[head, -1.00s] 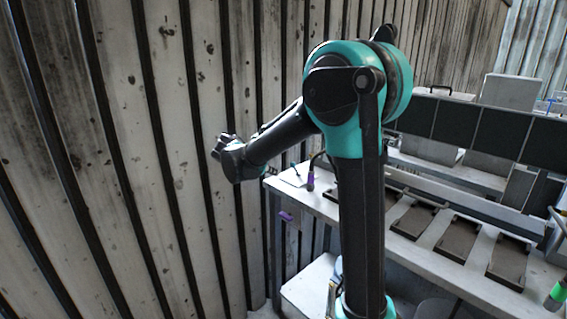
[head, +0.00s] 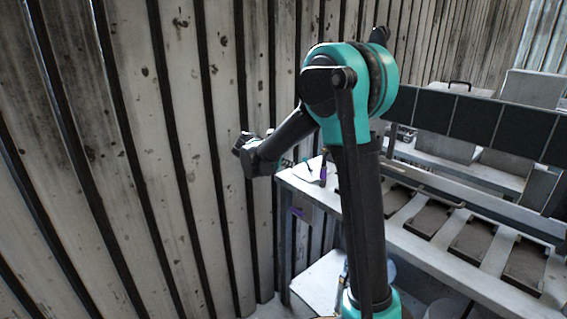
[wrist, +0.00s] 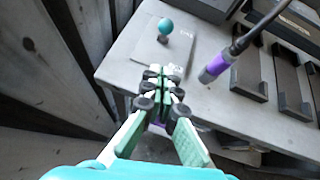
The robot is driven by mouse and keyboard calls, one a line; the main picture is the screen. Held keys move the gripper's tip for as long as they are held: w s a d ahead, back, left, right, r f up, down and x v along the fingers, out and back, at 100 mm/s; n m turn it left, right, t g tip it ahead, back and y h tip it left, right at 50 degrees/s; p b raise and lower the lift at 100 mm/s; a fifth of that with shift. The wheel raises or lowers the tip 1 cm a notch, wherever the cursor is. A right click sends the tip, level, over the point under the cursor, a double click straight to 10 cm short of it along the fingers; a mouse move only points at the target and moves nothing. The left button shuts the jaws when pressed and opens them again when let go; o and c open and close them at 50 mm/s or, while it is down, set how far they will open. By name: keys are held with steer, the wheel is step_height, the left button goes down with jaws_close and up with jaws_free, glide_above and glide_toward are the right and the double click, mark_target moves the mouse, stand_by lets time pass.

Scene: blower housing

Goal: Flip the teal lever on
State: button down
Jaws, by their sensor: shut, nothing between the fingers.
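The teal lever shows in the wrist view as a round teal knob (wrist: 166,25) on a short dark stem, standing on a pale plate (wrist: 152,52) on the table. My gripper (wrist: 160,76) is shut and empty in the wrist view. Its fingertips overlap the plate's near edge in the picture, below the knob and apart from it. In the head view my gripper (head: 243,144) is left of the table corner, close to the wall.
A purple-banded handle on a dark cable (wrist: 216,68) is right of the lever. Dark trays (head: 420,223) lie along the grey table (head: 440,262). A ribbed wall (head: 150,150) stands close on the left. A purple item (head: 298,212) is on the table's front side.

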steer(key=x, duration=0.3)
steer(key=shift+w+d+f, duration=0.15)
steer(key=shift+w+d, duration=0.85)
steer(key=shift+w, duration=0.05)
steer(key=shift+w+d+r, duration=0.35)
steer(key=shift+w+d, duration=0.15)
steer(key=shift+w, duration=0.1)
steer(key=shift+d+r, duration=0.1)
steer(key=shift+r, duration=0.05)
steer(key=shift+w+d+r+y, duration=0.1)
steer(key=shift+w+r+y, duration=0.05)
steer(key=shift+y, duration=0.15)
